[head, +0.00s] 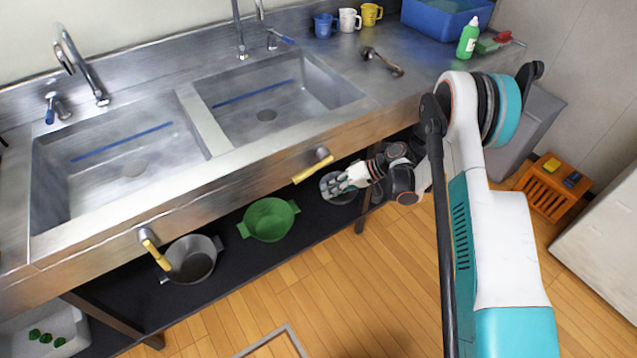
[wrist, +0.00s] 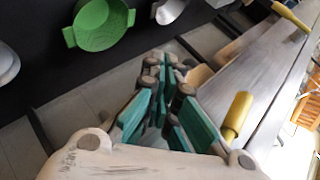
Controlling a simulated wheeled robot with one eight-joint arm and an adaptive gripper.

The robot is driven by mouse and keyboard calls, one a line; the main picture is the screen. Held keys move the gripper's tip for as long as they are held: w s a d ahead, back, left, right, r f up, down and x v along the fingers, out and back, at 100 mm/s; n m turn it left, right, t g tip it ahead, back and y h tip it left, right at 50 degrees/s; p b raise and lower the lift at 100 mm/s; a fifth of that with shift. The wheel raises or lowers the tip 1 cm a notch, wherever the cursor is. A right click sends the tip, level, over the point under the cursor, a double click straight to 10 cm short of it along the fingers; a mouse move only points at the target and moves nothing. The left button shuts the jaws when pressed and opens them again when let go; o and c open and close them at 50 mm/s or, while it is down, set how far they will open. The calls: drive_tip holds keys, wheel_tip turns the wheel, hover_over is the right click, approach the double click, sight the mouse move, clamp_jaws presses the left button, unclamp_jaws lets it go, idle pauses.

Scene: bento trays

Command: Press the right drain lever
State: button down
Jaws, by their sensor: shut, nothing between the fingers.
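The right drain lever (head: 312,168) is a yellow handle on a round metal mount on the sink's front panel, below the right basin. It slants down to the left. In the wrist view the nearer yellow handle (wrist: 237,117), right of the fingers, appears to be this lever. My gripper (head: 333,186) is just below and right of the lever in the head view, apart from it as far as I can tell. Its teal-padded fingers (wrist: 165,66) are shut and empty. The left drain lever (head: 155,255) is a similar yellow handle below the left basin.
A green colander (head: 268,219) and a grey pot (head: 192,259) stand on the dark shelf (head: 225,266) under the sink. Another vessel there is partly hidden by my gripper. The steel counter's front edge overhangs the shelf. An orange crate (head: 545,194) is on the floor at right.

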drive_tip(key=d, duration=0.2)
drive_tip(key=d+f, duration=0.1)
drive_tip(key=d+p, duration=0.1)
drive_tip(key=d, duration=0.1)
drive_tip(key=shift+w+d+f, duration=0.2)
drive_tip(key=shift+w+d, duration=0.1)
drive_tip(key=s+d+r+m+t+h, duration=0.2)
drive_tip(key=r+h, duration=0.1)
drive_tip(key=r, duration=1.2)
drive_tip(key=s+d+r+m+t+h, duration=0.1)
drive_tip(key=s+d+r+h, duration=0.15)
drive_tip(key=r, duration=1.15)
drive_tip(key=s+d+r+m+t+h, duration=0.1)
drive_tip(key=s+d+r+t+h, duration=0.2)
drive_tip(key=s+r, duration=0.8)
drive_tip(key=s+d+h, duration=0.1)
drive_tip(key=s+d, duration=0.2)
drive_tip(key=s, duration=0.4)
drive_tip(key=s+d+m+t+h, duration=0.1)
drive_tip(key=s+d, duration=0.2)
drive_tip(key=s, duration=0.5)
drive_tip(key=shift+s+d+f, duration=0.2)
drive_tip(key=shift+s+f, duration=0.05)
drive_tip(key=shift+f, duration=0.2)
